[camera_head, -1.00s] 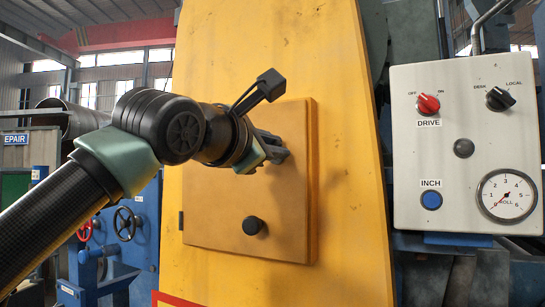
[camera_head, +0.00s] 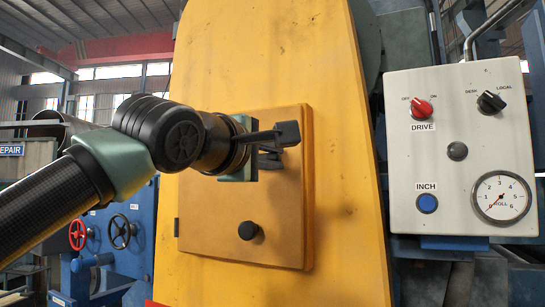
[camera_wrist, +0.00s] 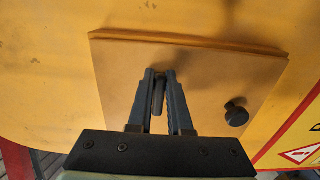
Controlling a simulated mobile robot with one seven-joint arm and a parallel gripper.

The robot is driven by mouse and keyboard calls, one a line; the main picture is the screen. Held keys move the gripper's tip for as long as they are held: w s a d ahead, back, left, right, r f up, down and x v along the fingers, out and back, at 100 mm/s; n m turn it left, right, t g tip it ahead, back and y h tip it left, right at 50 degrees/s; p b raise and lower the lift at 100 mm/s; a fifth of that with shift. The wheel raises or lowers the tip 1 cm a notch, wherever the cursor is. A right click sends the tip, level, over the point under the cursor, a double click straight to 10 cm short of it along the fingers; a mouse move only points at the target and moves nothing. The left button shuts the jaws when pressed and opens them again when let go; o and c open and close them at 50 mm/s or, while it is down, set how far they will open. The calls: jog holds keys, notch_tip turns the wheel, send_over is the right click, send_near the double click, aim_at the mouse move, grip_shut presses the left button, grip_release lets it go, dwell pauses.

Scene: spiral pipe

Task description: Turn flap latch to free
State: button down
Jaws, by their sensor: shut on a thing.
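The flap (camera_head: 205,225) is a square yellow-orange panel on the yellow machine housing, lying flat against it. My gripper (camera_head: 275,160) is at the upper part of the flap. In the wrist view my gripper (camera_wrist: 160,76) has both fingers closed around a small dark latch (camera_wrist: 158,94), which sits between them. The fingers and wrist hide most of the latch in the head view. A black round knob (camera_head: 248,230) stands on the lower part of the flap, apart from the gripper; it also shows in the wrist view (camera_wrist: 236,112).
A white control panel (camera_head: 455,145) with a red drive switch (camera_head: 421,108), a black switch, a blue button and a dial stands to the right. Red and black handwheels (camera_head: 122,230) are at lower left. A warning sign (camera_wrist: 302,154) lies beside the flap.

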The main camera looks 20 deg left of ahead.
jog(key=shift+r, duration=0.1)
dwell(0.3)
jog(key=c, duration=0.8)
grip_release()
jog(key=shift+w+a, duration=0.1)
jog(key=shift+c, duration=0.2)
